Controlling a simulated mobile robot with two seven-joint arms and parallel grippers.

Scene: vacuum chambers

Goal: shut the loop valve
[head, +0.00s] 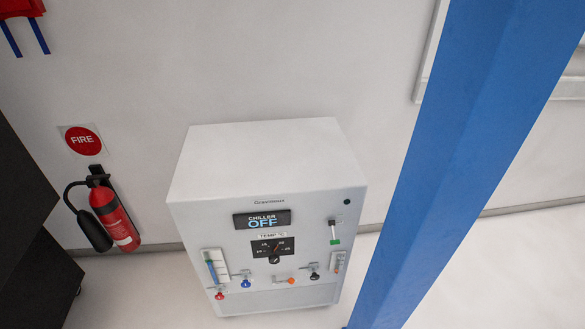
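A white chiller cabinet (262,220) stands against the wall, its display (262,220) reading CHILLER OFF. Below the display is a temperature dial (273,248). I cannot read any label that marks one as the loop valve. Neither of my grippers is in view.
A blue post (440,165) slants through the view, close to the cabinet's right side. A fire extinguisher (112,214) hangs at left under a round FIRE sign (83,140). A dark cabinet (30,225) fills the left edge. Pale floor (505,270) is clear at the right.

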